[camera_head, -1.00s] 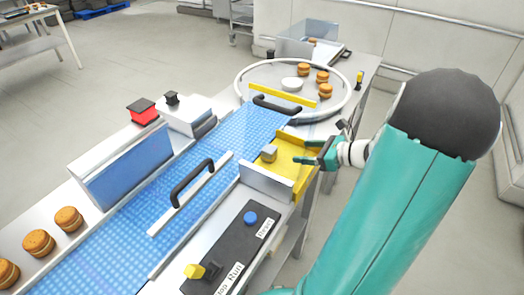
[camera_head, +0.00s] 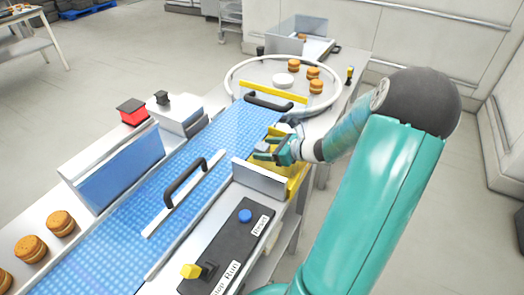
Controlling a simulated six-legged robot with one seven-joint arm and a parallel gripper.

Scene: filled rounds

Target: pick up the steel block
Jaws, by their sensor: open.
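The small grey steel block (camera_head: 262,147) sits on the yellow tray (camera_head: 294,178) beside the blue conveyor belt. My gripper (camera_head: 264,151) is open and reaches over the tray from the right, with its fingertips at the block. The fingers and hand hide most of the block and part of the tray. I cannot tell whether the fingers touch the block.
A metal guard plate (camera_head: 260,179) stands just in front of the tray. A black handle (camera_head: 268,103) and a yellow bar are behind it. A round table (camera_head: 240,92) with filled rounds lies beyond. A control panel (camera_head: 228,245) with buttons is nearer.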

